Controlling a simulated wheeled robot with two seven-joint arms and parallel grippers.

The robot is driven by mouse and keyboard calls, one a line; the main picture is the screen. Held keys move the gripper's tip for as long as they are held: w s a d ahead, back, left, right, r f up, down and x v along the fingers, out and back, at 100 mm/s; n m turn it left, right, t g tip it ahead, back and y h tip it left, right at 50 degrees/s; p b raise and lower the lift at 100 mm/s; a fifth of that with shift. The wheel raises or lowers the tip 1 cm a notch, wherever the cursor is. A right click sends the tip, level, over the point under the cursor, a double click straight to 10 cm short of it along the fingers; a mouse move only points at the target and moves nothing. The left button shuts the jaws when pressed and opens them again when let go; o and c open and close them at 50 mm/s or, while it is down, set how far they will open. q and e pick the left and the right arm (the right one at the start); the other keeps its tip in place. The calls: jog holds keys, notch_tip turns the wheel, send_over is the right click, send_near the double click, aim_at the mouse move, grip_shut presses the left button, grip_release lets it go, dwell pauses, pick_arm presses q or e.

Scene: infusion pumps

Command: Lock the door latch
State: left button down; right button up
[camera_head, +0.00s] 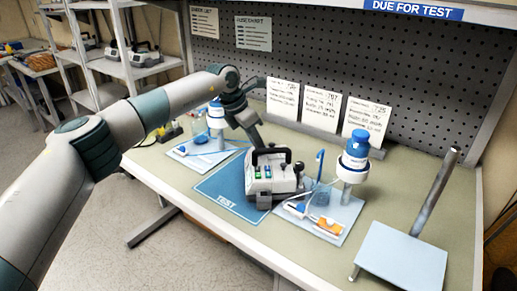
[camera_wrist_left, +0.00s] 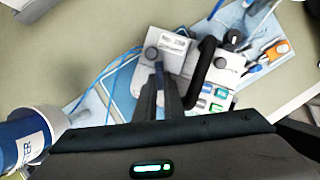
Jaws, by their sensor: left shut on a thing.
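The infusion pump (camera_head: 272,178) is a light grey box with a black carry handle, coloured buttons and dark knobs. It stands on the blue TEST mat (camera_head: 228,193). My left gripper (camera_head: 257,142) reaches down to the pump's back left side. In the left wrist view the two dark fingers (camera_wrist_left: 159,88) are close together over the pump, beside a round dark knob (camera_wrist_left: 152,54) and a numbered label (camera_wrist_left: 172,42). They are shut on a small part that looks like the door latch, mostly hidden between them. My right gripper is not in view.
A blue-capped bottle (camera_head: 354,150) stands on a tray right of the pump; another bottle (camera_head: 216,113) is at the left. A metal stand with a pale plate (camera_head: 402,258) is at the front right. Cards (camera_head: 321,107) lean at the back. The front left bench is clear.

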pick_arm(q)
jog(key=m+g, duration=0.1)
jog(key=m, duration=0.1)
jog(key=shift+w+m+h, duration=0.1)
jog(key=shift+m+h, duration=0.2)
jog(key=shift+m, duration=0.1)
jog(key=shift+w+m+g, duration=0.1)
jog(key=shift+m+g, duration=0.4)
jog(key=shift+m, duration=0.7)
jog(key=c, duration=1.9)
grip_release()
jog(key=shift+o, duration=0.2)
jog(key=shift+a, duration=0.1)
